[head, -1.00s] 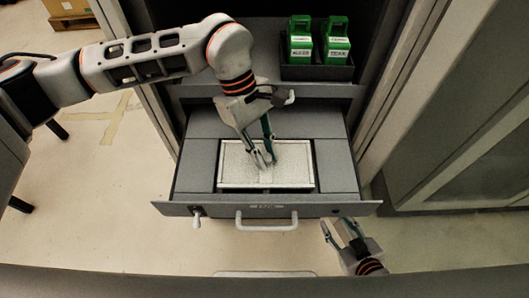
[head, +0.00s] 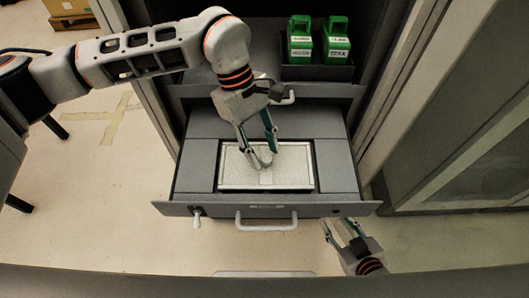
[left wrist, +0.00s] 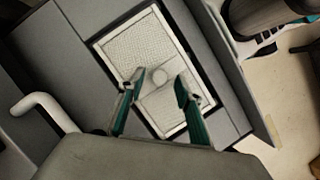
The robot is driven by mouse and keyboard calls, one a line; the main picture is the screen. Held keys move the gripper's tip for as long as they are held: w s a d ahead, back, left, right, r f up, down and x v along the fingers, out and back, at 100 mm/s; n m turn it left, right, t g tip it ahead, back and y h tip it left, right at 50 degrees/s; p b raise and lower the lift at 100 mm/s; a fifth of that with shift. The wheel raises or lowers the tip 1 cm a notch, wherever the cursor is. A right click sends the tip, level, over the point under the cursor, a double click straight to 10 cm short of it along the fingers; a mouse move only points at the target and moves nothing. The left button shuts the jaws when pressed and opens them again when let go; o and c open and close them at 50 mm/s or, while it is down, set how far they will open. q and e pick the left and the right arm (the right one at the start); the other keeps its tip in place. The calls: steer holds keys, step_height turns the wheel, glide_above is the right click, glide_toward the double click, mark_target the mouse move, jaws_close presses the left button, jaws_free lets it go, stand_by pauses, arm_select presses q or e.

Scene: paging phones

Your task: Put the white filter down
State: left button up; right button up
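The white filter (head: 295,168) is a flat rectangular panel with a textured face. It lies in the recess of the open grey drawer (head: 338,178). My right gripper (head: 340,228) is open and empty below the drawer's right front corner in the picture.
The drawer front has a white bar handle (head: 266,226) and a small knob (head: 196,221). Two green units (head: 318,40) stand in a black tray on the shelf behind. Cabinet sides flank the drawer. Bare floor (head: 110,220) lies to the left.

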arm_select(q)
steer(key=v, duration=0.6)
stand_by(0.7)
